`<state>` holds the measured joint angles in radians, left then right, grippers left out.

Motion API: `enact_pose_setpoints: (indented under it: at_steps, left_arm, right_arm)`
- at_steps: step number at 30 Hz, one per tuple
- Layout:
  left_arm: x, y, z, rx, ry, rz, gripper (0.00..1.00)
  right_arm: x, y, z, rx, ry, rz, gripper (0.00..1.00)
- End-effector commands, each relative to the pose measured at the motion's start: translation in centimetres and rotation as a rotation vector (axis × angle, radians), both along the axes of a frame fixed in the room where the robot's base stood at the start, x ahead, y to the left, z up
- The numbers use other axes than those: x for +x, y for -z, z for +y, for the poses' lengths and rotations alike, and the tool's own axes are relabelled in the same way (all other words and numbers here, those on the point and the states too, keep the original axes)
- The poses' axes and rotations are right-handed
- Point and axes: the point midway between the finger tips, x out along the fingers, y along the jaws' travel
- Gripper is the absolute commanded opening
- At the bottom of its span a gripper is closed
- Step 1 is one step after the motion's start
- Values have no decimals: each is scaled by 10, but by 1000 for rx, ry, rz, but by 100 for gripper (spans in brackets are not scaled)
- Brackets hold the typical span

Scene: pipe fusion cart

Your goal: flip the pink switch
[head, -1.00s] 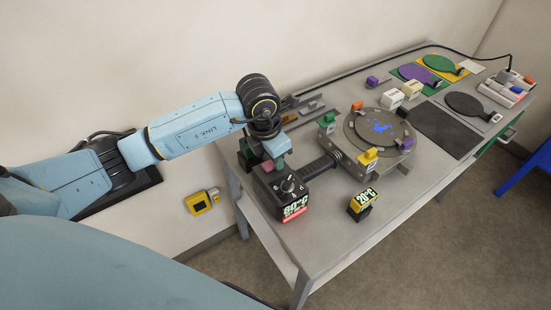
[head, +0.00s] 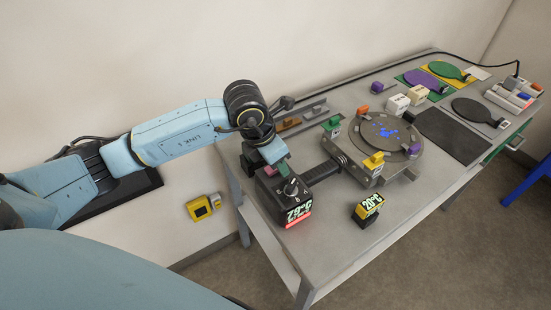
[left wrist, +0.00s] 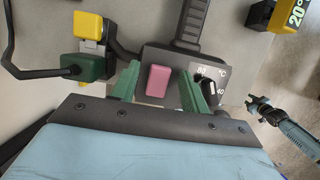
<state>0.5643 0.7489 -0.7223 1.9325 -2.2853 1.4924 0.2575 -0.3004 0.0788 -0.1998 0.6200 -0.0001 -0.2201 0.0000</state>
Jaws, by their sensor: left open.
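The pink switch (left wrist: 158,80) sits on the dark control box of the heater, left of its dial (left wrist: 210,84). In the head view the switch (head: 270,171) shows small beside my gripper, on the box (head: 284,195), whose display reads 79°C. My left gripper (left wrist: 159,86) is open, with one green finger on each side of the switch. A gap shows between each finger and the switch; their height difference is unclear. In the head view my left gripper (head: 277,160) hangs over the box. My right gripper (left wrist: 258,106) shows small at the right of the wrist view, its opening unclear.
A green block (left wrist: 88,68) with a black cable and a yellow piece (left wrist: 88,25) lie left of the box. A 20°C display (head: 368,206) stands to the right. The round plate (head: 385,135) with coloured clips lies beyond the box.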

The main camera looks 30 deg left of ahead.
Motion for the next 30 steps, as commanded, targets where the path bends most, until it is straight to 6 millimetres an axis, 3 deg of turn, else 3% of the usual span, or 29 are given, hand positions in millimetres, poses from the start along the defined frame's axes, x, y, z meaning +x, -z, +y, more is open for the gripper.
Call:
enact_pose_setpoints:
  at_steps: [8,21,30]
  left_arm:
    - [-5,-20,3,1,2,-4,45]
    - [-31,-107,19,1,1,-5,45]
    - [-38,-127,22,0,0,0,45]
  right_arm:
    - [0,1,0,0,0,0,36]
    - [0,5,0,0,0,0,36]
    - [0,5,0,0,0,0,36]
